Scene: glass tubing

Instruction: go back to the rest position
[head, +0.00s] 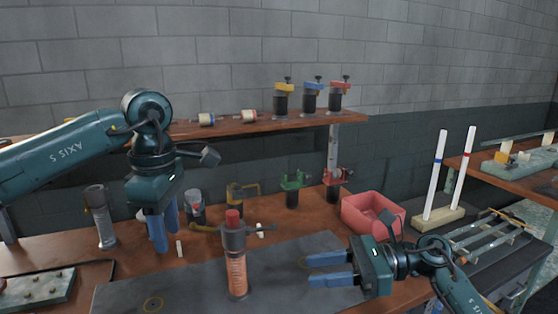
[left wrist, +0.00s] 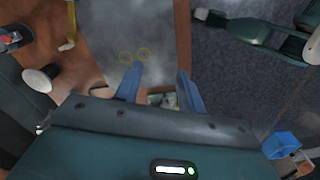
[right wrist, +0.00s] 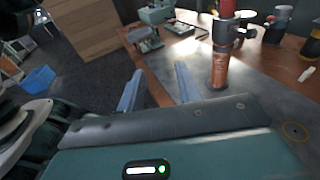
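My left gripper (head: 165,232) hangs fingers-down above the left part of the workbench. In the left wrist view its two blue fingers (left wrist: 159,85) stand apart with nothing between them. My right gripper (head: 310,270) is low over the right part of the dark grey mat (head: 195,277), its fingers pointing left. In the right wrist view its fingers (right wrist: 157,88) are apart and empty. An orange cylinder with a red top (head: 237,272) stands upright on the mat, left of the right gripper and apart from it.
A red bin (head: 362,222) stands behind the right gripper. Two white rods (head: 434,175) stand in a wooden block (head: 440,217) at right. Clamps with yellow, blue and red tops line the raised shelf (head: 270,128). A dark cylinder (head: 101,215) stands at left. A yellow ring (head: 152,304) lies on the mat.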

